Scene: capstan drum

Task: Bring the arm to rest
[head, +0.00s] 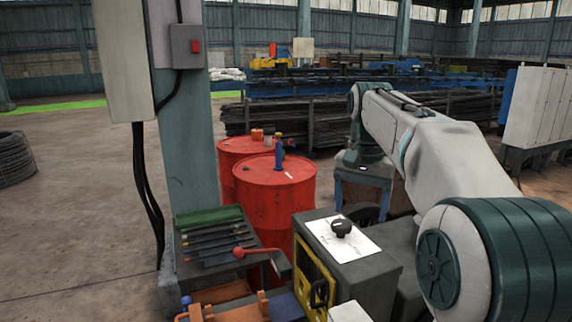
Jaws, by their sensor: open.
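My arm (440,150), white with dark green joint covers, reaches from the lower right corner toward the middle of the head view. Its far end bends down at a joint near the red drums, and the part beyond that is small and dark. I cannot make out my gripper or its fingers. No capstan drum can be clearly identified here.
A grey control box (372,262) with a black knob and yellow front stands below, left of my arm. Behind are red drums (275,200), a column (188,140) and stacked dark bars (310,120). Open floor lies left.

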